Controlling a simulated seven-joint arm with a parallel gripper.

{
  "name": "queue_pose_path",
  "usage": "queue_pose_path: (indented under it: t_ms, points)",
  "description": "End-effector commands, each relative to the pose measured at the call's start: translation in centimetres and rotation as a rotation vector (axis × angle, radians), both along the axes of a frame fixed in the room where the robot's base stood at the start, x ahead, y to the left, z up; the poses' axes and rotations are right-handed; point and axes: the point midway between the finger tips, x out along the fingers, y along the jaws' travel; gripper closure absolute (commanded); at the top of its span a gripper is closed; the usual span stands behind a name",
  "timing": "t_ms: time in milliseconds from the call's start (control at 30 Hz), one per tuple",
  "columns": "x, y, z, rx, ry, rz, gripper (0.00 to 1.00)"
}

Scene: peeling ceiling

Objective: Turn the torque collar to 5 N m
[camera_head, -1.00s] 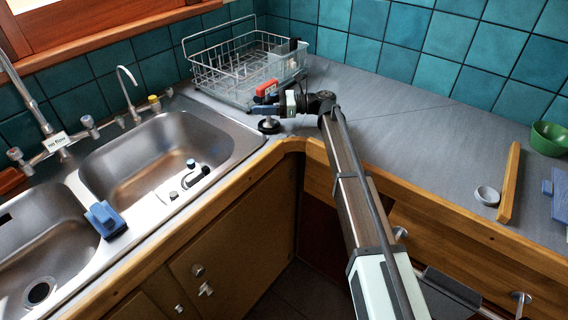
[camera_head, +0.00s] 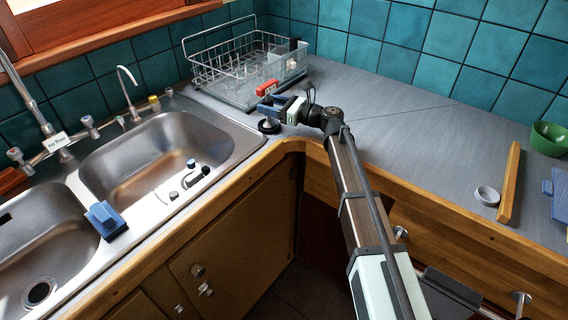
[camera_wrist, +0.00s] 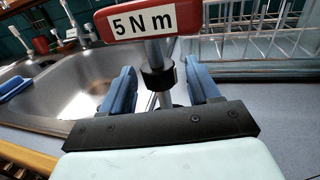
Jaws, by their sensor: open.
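A red plate (camera_wrist: 145,19) with a white label reading "5 N m" sits atop a metal post in the wrist view. A black collar (camera_wrist: 158,76) is around the post below it. The red plate also shows in the head view (camera_head: 266,88), above a round black foot (camera_head: 268,126) on the counter. My gripper (camera_wrist: 159,70) is open, with one blue finger on each side of the post, apart from the collar as far as I can see. In the head view my gripper (camera_head: 270,104) hides most of the post. Any scale on the collar cannot be read.
A wire dish rack (camera_head: 225,70) stands just behind the post. A double steel sink (camera_head: 130,160) is to the left, with a blue clip-like object (camera_head: 105,220) on its divider. The counter to the right (camera_head: 420,130) is mostly clear up to a wooden strip (camera_head: 510,182) and a green bowl (camera_head: 549,138).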

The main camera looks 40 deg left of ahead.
Motion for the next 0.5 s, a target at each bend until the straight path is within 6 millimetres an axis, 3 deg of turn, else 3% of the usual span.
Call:
queue_pose_path:
  t_ms: [500]
  points:
    - [1.7,-8.1,0.0,0.0,0.0,-0.001,0.39]
